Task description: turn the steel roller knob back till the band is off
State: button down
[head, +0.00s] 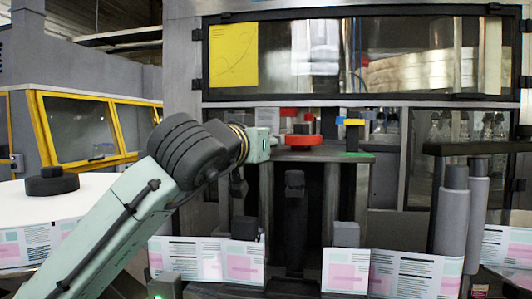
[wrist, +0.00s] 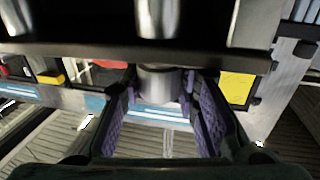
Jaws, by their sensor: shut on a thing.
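A steel roller knob (wrist: 156,84) shows in the wrist view as a short bright cylinder below a dark bar. My gripper (wrist: 164,92) has its purple-padded fingers on either side of it and is shut on it. The fingertips partly cover the knob's sides. In the head view my arm reaches to the machine's middle, and I cannot make out the knob or fingertips there. A printed band (head: 225,261) of white labels with pink and teal blocks runs along the machine's lower front. I cannot tell how the band meets the knob's roller.
A red disc (head: 303,139) and a yellow-topped part (head: 351,122) are on the dark deck right of my arm's end. Grey rollers (head: 452,215) stand at the right. A dark bar (wrist: 130,50) crosses close above my fingers. A label reel (head: 40,210) lies at the left.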

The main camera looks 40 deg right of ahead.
jog(key=shift+n+t+y+b, duration=1.4)
jog(key=shift+n+t+y, duration=0.7)
jog(key=shift+t, duration=0.4)
jog(key=c, duration=1.2)
grip_release()
jog(key=v, duration=1.2)
jog(key=shift+s, duration=0.1)
